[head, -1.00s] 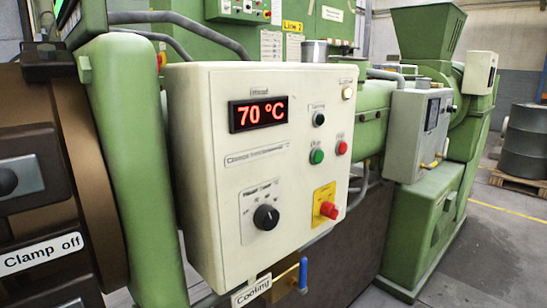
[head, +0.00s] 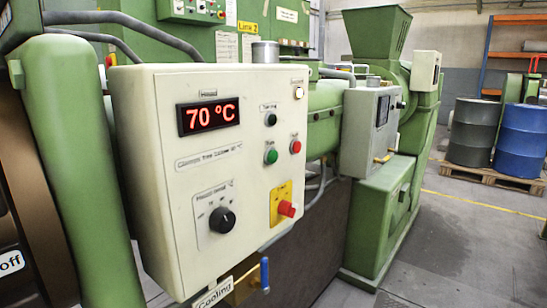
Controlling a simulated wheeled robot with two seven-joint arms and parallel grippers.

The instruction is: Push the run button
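A cream control box (head: 160,190) stands at the left centre of the head view, fixed in front of the green machine. A green button (head: 271,156) sits on its front panel with a small label above it that reads like "Run". A red button (head: 295,147) is to its right and a black button (head: 270,119) is above it. A red knob (head: 286,209) stands out from a yellow plate at the lower right of the panel. A black rotary dial (head: 222,220) is at the lower left. Neither of my grippers is in view.
The display (head: 208,116) reads 70 °C, and a white lamp (head: 298,92) is lit. A blue-handled valve (head: 264,274) hangs below the box. The green extruder (head: 385,215) stands behind to the right. Drums (head: 474,132) stand on a pallet at the far right. Floor at the lower right is clear.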

